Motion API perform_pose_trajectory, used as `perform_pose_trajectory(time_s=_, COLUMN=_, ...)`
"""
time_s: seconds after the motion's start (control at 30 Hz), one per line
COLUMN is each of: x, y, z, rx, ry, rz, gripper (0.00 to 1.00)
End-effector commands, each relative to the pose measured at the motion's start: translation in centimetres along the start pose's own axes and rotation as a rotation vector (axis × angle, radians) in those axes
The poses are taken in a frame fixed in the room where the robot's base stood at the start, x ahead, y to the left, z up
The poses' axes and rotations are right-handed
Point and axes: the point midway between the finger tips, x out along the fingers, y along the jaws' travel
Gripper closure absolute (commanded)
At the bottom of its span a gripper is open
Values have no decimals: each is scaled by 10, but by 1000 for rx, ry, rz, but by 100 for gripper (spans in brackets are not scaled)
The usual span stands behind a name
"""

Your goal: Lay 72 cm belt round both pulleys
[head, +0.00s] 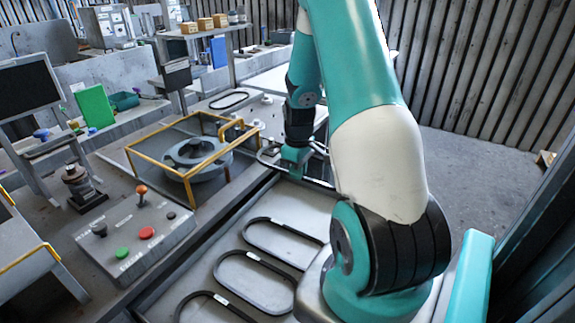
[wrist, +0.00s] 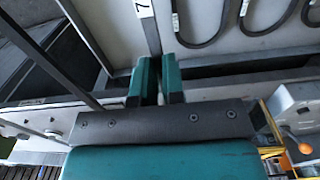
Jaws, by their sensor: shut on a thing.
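My gripper (head: 294,165) is low over the far end of the belt tray (head: 205,278), with its fingers (wrist: 157,80) shut. I cannot make out the two pulleys for certain.
A yellow-framed guard (head: 160,149) stands round a grey round housing (head: 198,155) left of the gripper. A control panel (head: 137,233) with coloured buttons is nearer. Another dark loop (head: 229,100) lies on the bench behind. Open floor (head: 485,165) lies at the right.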

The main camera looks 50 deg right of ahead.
Motion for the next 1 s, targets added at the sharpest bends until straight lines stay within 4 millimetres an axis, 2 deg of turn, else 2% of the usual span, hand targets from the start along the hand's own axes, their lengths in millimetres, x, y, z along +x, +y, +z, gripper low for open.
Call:
perform_pose_trajectory(time_s=0.1, x=1, y=13, z=15, rx=0, ry=0, rz=0, gripper=100)
perform_pose_trajectory(time_s=0.37, x=15, y=21, z=22, rx=10, ry=-1, rz=0, gripper=100)
perform_pose_trajectory(time_s=1.0, x=95, y=19, z=20, rx=8, ry=-1, rz=-1, gripper=100)
